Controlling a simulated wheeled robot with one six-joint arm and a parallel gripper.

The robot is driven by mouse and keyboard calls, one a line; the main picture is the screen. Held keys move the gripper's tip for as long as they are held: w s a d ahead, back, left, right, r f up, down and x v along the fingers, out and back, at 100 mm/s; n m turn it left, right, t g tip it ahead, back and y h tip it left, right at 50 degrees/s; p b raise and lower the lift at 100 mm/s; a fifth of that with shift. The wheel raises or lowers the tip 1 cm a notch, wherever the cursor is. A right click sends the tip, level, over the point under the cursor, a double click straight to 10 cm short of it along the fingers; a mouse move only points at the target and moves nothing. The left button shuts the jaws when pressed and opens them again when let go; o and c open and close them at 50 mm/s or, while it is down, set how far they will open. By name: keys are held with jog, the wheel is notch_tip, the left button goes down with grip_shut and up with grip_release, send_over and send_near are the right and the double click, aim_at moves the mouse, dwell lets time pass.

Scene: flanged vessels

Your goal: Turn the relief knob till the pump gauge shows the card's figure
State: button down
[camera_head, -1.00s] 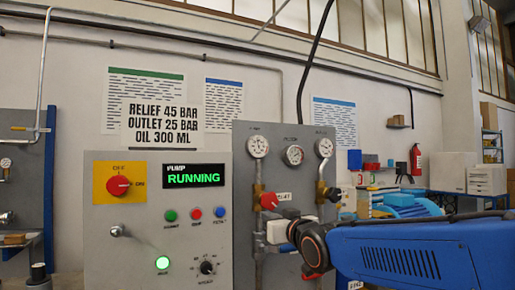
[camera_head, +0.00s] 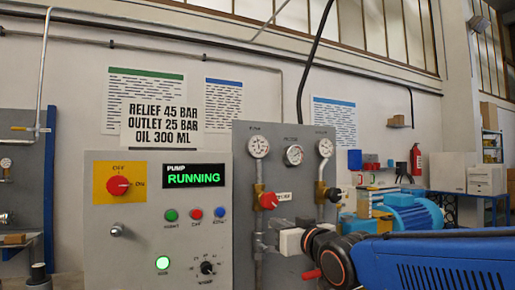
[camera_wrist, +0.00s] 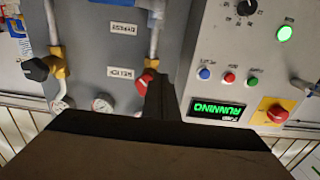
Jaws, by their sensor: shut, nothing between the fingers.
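The relief knob (camera_head: 269,200) is a red knob on a brass valve, left on the grey gauge panel; it also shows in the wrist view (camera_wrist: 146,80). The pump gauge (camera_head: 258,145) is the round white dial above it; its needle is too small to read. The card (camera_head: 162,117) reads RELIEF 45 BAR, OUTLET 25 BAR, OIL 300 ML. My gripper (camera_head: 290,240) is shut and empty, below and right of the red knob in the head view. In the wrist view its dark fingers (camera_wrist: 158,100) appear beside the knob; contact cannot be told.
A control box (camera_head: 145,230) left of the panel has a green RUNNING display (camera_head: 194,177), a red rotary switch (camera_head: 118,186) and several buttons. A second valve with a black handle (camera_head: 333,194) stands right on the panel. Two more gauges sit at the panel's top.

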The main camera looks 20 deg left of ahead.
aim_at(269, 201)
jog(key=w+a, duration=0.2)
jog(key=w, duration=0.5)
jog(key=shift+r, duration=0.3)
dwell(0.7)
jog(key=shift+s+a+r, duration=0.1)
jog(key=shift+r, duration=0.05)
dwell(0.6)
jog(key=shift+s+a, duration=0.8)
jog(key=shift+s, duration=0.15)
jog(key=shift+s+a+r, duration=0.1)
jog(key=shift+s+a, duration=0.2)
jog(key=shift+s, duration=0.05)
dwell(0.8)
